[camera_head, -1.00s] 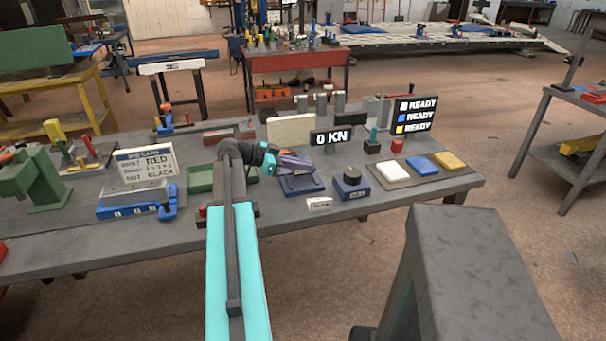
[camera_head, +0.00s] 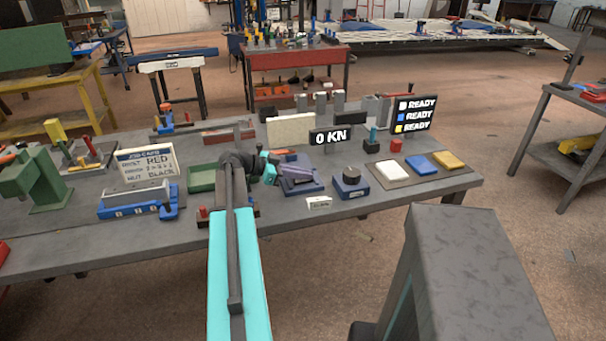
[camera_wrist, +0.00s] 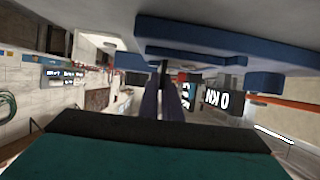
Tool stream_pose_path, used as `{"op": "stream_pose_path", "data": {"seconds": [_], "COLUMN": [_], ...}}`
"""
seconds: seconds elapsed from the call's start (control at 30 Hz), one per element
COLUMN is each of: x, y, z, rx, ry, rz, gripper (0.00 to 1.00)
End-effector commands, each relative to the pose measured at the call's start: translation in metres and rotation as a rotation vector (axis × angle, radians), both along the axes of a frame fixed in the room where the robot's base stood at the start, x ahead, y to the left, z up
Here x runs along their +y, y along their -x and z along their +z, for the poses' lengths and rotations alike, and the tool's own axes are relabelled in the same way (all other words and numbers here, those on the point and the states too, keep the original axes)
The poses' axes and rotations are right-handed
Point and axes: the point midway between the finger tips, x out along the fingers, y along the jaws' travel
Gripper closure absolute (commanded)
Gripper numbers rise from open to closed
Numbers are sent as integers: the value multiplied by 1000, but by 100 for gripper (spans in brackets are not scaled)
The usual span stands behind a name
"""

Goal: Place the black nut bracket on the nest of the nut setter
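My gripper (camera_head: 284,174) reaches right from my arm's dark wrist, low over a navy block-like fixture (camera_head: 303,188) at the bench's front middle. In the wrist view its two long purple-grey fingers (camera_wrist: 163,98) run close together. A thin dark shape (camera_wrist: 163,70) shows at their tips, and I cannot tell whether it is held. I cannot pick out the black nut bracket for certain. No label marks the nut setter or its nest; the navy fixture is the nearest station, and the fingers overlap it in the head view. Contact cannot be made out.
A blue box with a black knob (camera_head: 351,181) stands just right of the fixture. Behind are a "0 KN" display (camera_head: 331,137) and a READY panel (camera_head: 413,115). White, blue and yellow pads (camera_head: 422,165) lie right. A green tray (camera_head: 201,179) and job card (camera_head: 146,162) are left.

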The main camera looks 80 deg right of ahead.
Motion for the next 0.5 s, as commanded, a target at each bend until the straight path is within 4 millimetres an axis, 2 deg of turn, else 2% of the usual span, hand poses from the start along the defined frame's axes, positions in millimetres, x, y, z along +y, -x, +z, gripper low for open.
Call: {"op": "stream_pose_path", "data": {"seconds": [0.23, 0.3, 0.37, 0.5], "x": [0, 0, 0, 0], "y": [0, 0, 0, 0], "z": [-2, -1, -1, -1], "rx": [1, 0, 0, 0], "ry": [1, 0, 0, 0], "rz": [0, 0, 0, 0], "gripper": [100, 85, 77, 77]}}
